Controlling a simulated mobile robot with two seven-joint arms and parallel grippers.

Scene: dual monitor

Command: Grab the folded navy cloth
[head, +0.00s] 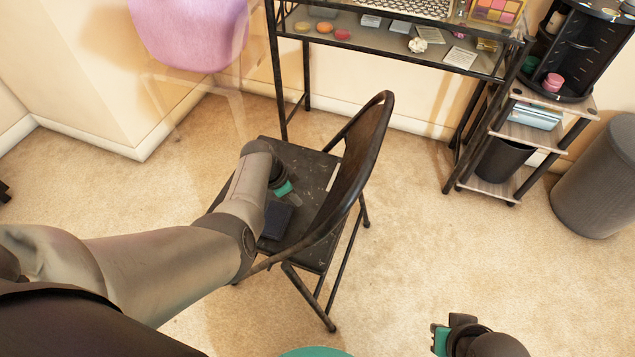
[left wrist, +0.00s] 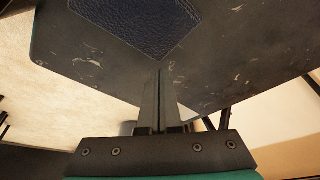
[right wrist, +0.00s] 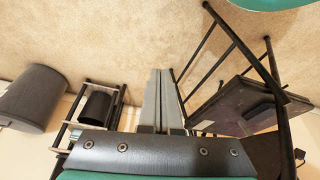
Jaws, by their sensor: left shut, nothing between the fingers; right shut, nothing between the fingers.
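The folded navy cloth (head: 277,220) lies on the seat of a black folding chair (head: 312,180), near the seat's front-left part. In the left wrist view the cloth (left wrist: 135,25) shows at the top, its near corner just beyond my left fingertips. My left gripper (left wrist: 160,72) is shut and empty, beside the cloth over the worn black seat. In the head view my left gripper (head: 284,188) is partly hidden by my own wrist. My right gripper (right wrist: 160,74) is shut and empty, away from the chair; its wrist (head: 460,338) shows at the lower right of the head view.
The chair's curved backrest (head: 365,150) stands right of the seat. A black desk (head: 400,45) with small items is behind. A wheeled shelf cart (head: 510,185) and a grey bin (head: 600,185) stand at the right. The carpet between chair and bin is clear.

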